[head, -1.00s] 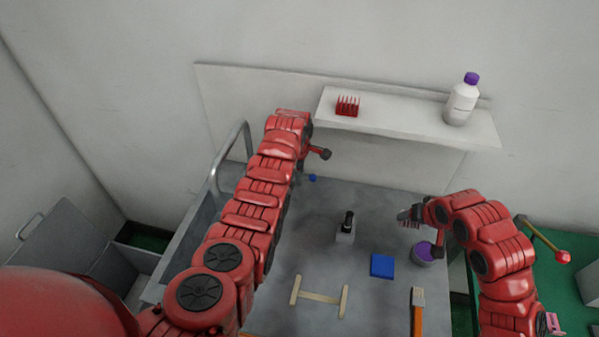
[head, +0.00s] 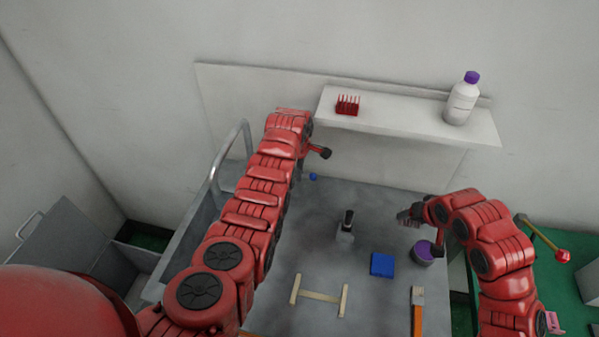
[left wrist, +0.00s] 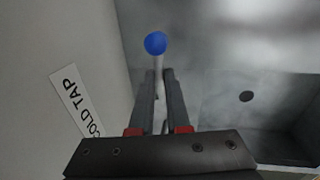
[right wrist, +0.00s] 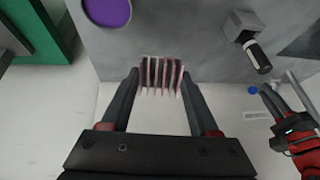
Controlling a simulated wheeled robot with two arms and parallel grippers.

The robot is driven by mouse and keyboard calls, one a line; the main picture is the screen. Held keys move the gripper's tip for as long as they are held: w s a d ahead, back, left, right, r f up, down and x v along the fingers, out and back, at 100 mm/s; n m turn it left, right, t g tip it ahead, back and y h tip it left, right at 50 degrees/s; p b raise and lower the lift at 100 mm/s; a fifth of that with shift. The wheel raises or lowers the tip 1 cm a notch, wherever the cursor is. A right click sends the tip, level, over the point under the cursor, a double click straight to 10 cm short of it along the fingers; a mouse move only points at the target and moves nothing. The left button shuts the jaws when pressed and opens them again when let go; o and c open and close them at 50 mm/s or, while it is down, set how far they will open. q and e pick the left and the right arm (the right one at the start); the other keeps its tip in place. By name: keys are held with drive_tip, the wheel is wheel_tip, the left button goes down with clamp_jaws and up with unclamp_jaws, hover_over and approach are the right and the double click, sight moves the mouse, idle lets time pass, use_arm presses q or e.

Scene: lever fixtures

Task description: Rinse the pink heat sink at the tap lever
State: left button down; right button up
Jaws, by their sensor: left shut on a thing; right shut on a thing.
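The heat sink (right wrist: 160,76), a block of thin pinkish-grey fins, is between the fingers of my right gripper (right wrist: 160,92) in the right wrist view. That gripper is shut on it, and in the head view the heat sink (head: 406,217) shows small at the gripper's tip, beside a purple-filled pot. The tap lever (left wrist: 158,66) is a pale rod with a blue ball knob. My left gripper (left wrist: 160,90) is shut on the rod, just below the knob. In the head view the blue knob (head: 313,177) shows beside my left arm, which hides most of that gripper.
A "COLD TAP" label (left wrist: 77,101) is on the wall. A basin with a dark drain (left wrist: 246,96) lies right of the lever. A purple-filled pot (head: 423,252), blue block (head: 382,265) and black-topped fixture (head: 346,228) stand on the counter. The shelf (head: 405,124) carries a red finned block and bottle.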

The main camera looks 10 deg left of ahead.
idle(0.8)
use_arm(q)
drive_tip(key=m+b, duration=0.2)
drive_tip(key=shift+s+f+b, duration=0.3)
drive_tip(key=shift+s+b, duration=0.05)
use_arm(e)
wheel_tip(320, 180, down, 3)
drive_tip(key=shift+s+r, duration=0.1)
drive_tip(key=shift+r, duration=0.05)
use_arm(q)
drive_tip(key=shift+s+r+m, duration=0.2)
drive_tip(key=shift+m, duration=0.1)
use_arm(e)
drive_tip(key=shift+s, duration=0.15)
use_arm(q)
drive_tip(key=shift+a+r, duration=0.1)
use_arm(e)
drive_tip(key=shift+a, duration=0.1)
use_arm(q)
drive_tip(key=c, duration=0.9)
unclamp_jaws()
